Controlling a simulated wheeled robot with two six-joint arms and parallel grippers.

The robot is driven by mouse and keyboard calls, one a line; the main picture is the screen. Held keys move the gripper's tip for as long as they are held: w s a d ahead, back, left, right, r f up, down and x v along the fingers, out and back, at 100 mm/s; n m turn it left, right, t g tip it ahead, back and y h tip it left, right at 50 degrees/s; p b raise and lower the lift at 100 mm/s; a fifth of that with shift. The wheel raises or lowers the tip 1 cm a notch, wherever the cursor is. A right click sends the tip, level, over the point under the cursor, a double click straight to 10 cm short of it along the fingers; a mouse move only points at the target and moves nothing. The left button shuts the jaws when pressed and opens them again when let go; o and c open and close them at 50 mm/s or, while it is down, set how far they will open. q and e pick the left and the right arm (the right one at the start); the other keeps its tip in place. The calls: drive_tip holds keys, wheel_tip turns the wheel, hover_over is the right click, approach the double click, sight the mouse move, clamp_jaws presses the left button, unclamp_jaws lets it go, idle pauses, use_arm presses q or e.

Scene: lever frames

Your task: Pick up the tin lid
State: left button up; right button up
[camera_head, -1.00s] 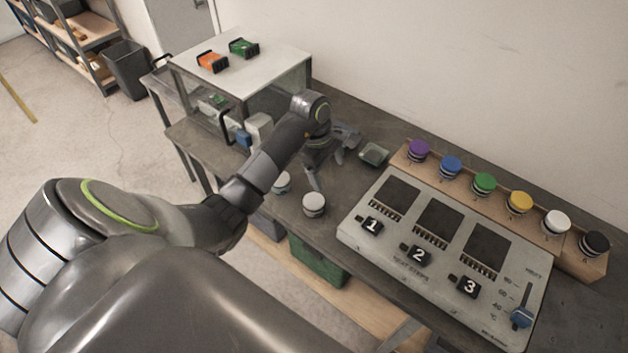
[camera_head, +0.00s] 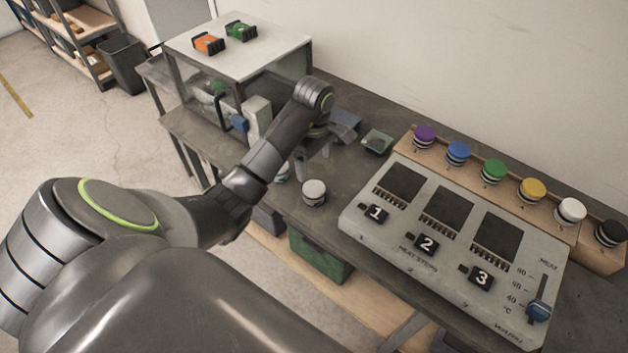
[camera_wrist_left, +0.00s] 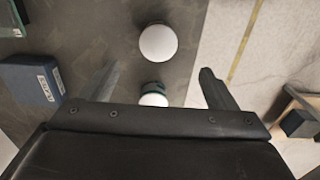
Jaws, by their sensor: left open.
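Two small round tins with white lids stand near the front edge of the dark bench. One white lid (camera_head: 314,187) is in the open and also shows in the left wrist view (camera_wrist_left: 158,43). The other white-topped tin (camera_head: 281,173) is partly hidden by my left arm; in the wrist view its top (camera_wrist_left: 153,100) lies between my fingers, partly covered by the gripper body. My left gripper (camera_head: 312,160) points down, open and empty, just behind the tins; its two fingers (camera_wrist_left: 160,86) show apart. Any contact cannot be told. My right gripper is out of view.
A grey panel with numbered tiles (camera_head: 349,223) and a rack of coloured knobs (camera_head: 408,150) fill the bench's right. A small clear-green dish (camera_head: 377,141) lies behind the gripper. A glass-sided case (camera_head: 270,45) stands at the left. A blue box (camera_wrist_left: 33,80) shows in the wrist view.

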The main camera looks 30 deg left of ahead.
use_arm(q)
drive_tip(key=b, duration=0.5)
hover_over(315, 189)
wheel_tip(315, 189, down, 5)
drive_tip(key=shift+f, duration=0.2)
drive_tip(key=shift+f+p, duration=0.9)
drive_tip(key=shift+f, duration=1.6)
drive_tip(key=c, duration=1.1)
